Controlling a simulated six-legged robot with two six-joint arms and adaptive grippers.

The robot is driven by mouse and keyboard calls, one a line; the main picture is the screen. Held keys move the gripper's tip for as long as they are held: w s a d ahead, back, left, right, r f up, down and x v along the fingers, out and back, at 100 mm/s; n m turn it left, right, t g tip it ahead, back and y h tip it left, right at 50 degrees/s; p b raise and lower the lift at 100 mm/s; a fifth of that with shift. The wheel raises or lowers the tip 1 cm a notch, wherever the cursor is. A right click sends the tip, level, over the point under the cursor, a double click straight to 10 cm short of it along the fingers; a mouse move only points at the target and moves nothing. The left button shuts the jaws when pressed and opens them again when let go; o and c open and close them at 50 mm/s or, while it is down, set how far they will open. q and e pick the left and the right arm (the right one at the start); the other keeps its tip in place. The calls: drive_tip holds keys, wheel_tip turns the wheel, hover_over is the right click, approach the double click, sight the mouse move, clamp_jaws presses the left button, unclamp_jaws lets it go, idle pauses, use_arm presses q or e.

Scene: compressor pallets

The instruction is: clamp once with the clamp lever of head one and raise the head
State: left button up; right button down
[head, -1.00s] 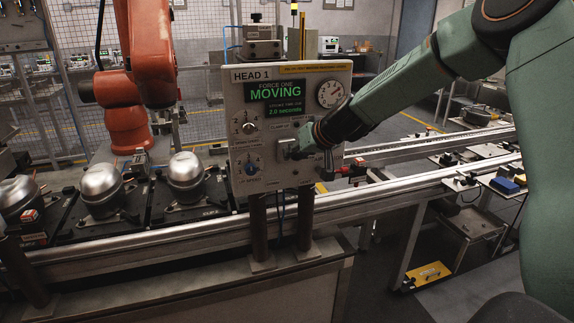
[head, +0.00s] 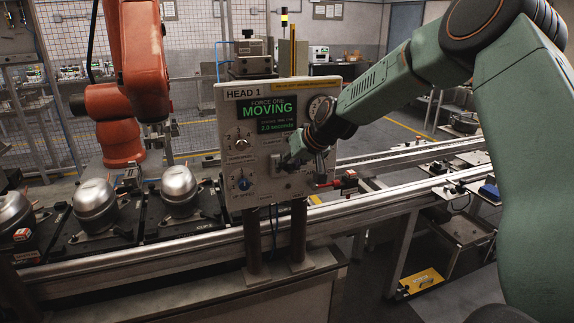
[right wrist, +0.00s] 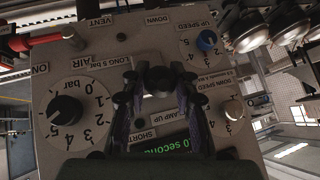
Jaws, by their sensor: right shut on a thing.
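The head one panel (head: 232,130) is a grey plate marked HEAD 1, on two dark posts. Its green display (head: 267,112) reads "FORCE ONE MOVING" and "2.0 seconds". My right gripper (head: 284,165) is at the lower middle of the panel. In the right wrist view my right gripper (right wrist: 158,88) is shut on the dark knob of the clamp lever (right wrist: 158,77), between the "LONG 5 bar" and "SHORT" labels. Fingers hide most of the lever in the head view. My left gripper is out of view.
A blue knob (head: 243,184) and a silver knob (head: 241,143) sit on the panel's left side. A red-handled valve (head: 347,181) juts out at its lower right. Silver compressors (head: 180,185) stand on pallets to the left. An orange robot arm (head: 140,60) hangs behind them.

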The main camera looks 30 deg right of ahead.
drive_tip(key=shift+w+r, duration=0.1)
drive_tip(key=shift+r, duration=0.05)
drive_tip(key=c, duration=1.5)
unclamp_jaws()
drive_tip(key=o, duration=0.5)
drive_tip(key=shift+s, duration=0.2)
drive_tip(key=shift+c, duration=0.2)
drive_tip(key=shift+w, duration=0.1)
drive_tip(key=shift+v, duration=2.65)
drive_tip(key=v, duration=0.6)
drive_tip(key=shift+s+r, duration=0.2)
drive_tip(key=shift+r, duration=0.05)
